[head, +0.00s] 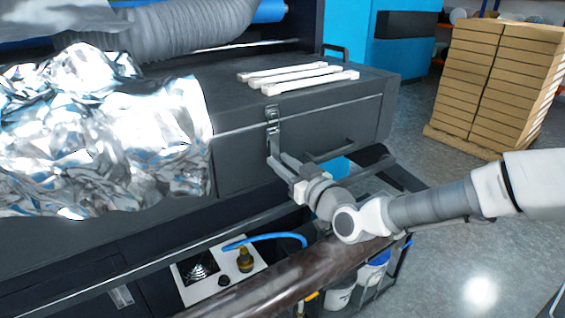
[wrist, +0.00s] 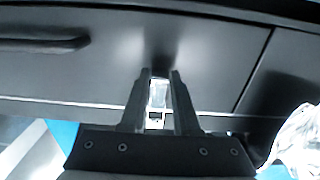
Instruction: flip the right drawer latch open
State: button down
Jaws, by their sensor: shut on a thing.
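The right drawer (head: 235,163) is a dark grey front with a bar handle (head: 335,150). Its silver metal latch (head: 272,118) is at the left part of the front, running down from the top edge. My gripper (head: 274,158) reaches in from the right, fingertips at the latch's lower end. In the wrist view, the two dark fingers (wrist: 161,74) are close together, with the bright metal latch (wrist: 158,95) between them. My gripper is shut on the latch. The fingers hide part of its lower end. The handle shows at left in the wrist view (wrist: 45,44).
Crumpled silver foil (head: 95,140) covers the machine left of the latch. White bars (head: 305,80) lie on top. Below are a panel with a blue hose (head: 265,237) and a brown roll (head: 290,280). Stacked boxes (head: 490,85) stand at back right; the floor at right is clear.

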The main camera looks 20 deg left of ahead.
jog(key=shift+r, duration=0.2)
jog(key=r+g+h+p, duration=0.1)
jog(key=p, duration=0.2)
jog(key=s+d+h+p, duration=0.1)
jog(key=p, duration=0.2)
jog(key=shift+r+g+p, duration=0.4)
notch_tip(320, 180, up, 6)
jog(key=d+g+h+p, duration=0.1)
jog(key=g+h+p, duration=0.7)
jog(key=p, duration=0.7)
jog(key=shift+s+r+g+h+p, duration=0.15)
jog(key=shift+s+g+h+p, duration=0.2)
jog(key=shift+h, duration=0.75)
jog(key=shift+s, duration=0.1)
jog(key=shift+d, duration=0.1)
jog(key=c, duration=0.6)
grip_release()
jog(key=shift+c, duration=0.2)
